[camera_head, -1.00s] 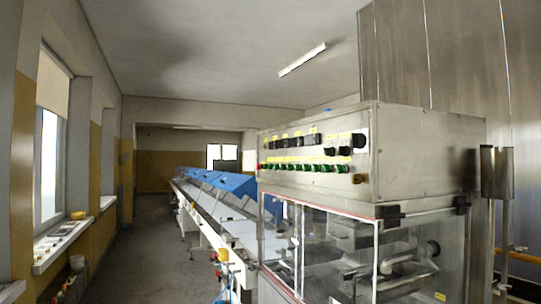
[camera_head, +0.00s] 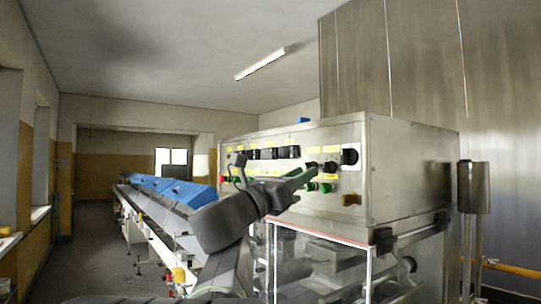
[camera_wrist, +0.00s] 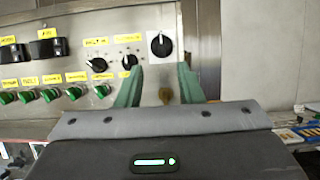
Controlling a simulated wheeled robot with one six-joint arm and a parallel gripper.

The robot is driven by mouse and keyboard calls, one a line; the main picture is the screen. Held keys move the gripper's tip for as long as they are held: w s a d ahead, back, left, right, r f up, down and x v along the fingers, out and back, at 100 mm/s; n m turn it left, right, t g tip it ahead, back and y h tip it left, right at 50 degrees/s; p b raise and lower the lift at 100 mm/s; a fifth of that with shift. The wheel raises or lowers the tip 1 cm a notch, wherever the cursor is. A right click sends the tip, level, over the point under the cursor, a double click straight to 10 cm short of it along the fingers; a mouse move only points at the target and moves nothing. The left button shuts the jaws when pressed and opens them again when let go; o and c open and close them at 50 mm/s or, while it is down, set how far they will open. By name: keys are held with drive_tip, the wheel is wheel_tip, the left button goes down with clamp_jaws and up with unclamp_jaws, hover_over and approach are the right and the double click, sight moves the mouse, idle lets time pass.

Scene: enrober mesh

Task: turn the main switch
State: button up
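The main switch is most likely the large black rotary knob (camera_head: 349,157) on a white plate at the right end of the control panel. In the wrist view this knob (camera_wrist: 162,46) has a white pointer mark standing about upright. My gripper (camera_head: 308,176) is in front of the panel, left of and below the knob in the head view. In the wrist view my gripper (camera_wrist: 159,72) has its two green fingers apart, with nothing held. The knob shows just above the fingertips, roughly centred between them. Contact is not visible.
Two smaller black knobs (camera_wrist: 129,62) sit left of the large one. A row of green buttons (camera_wrist: 51,95) runs below. A brass-coloured lock (camera_head: 350,199) is under the large knob. A clear enclosure (camera_head: 318,262) stands beneath the steel cabinet (camera_head: 415,170).

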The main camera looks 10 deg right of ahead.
sight(342, 152)
drive_tip(key=p+x, duration=0.4)
drive_tip(key=x, duration=0.9)
drive_tip(key=shift+w+d, duration=0.1)
drive_tip(key=shift+d, duration=0.1)
drive_tip(key=shift+c, duration=0.4)
drive_tip(key=shift+f, duration=0.1)
clamp_jaws()
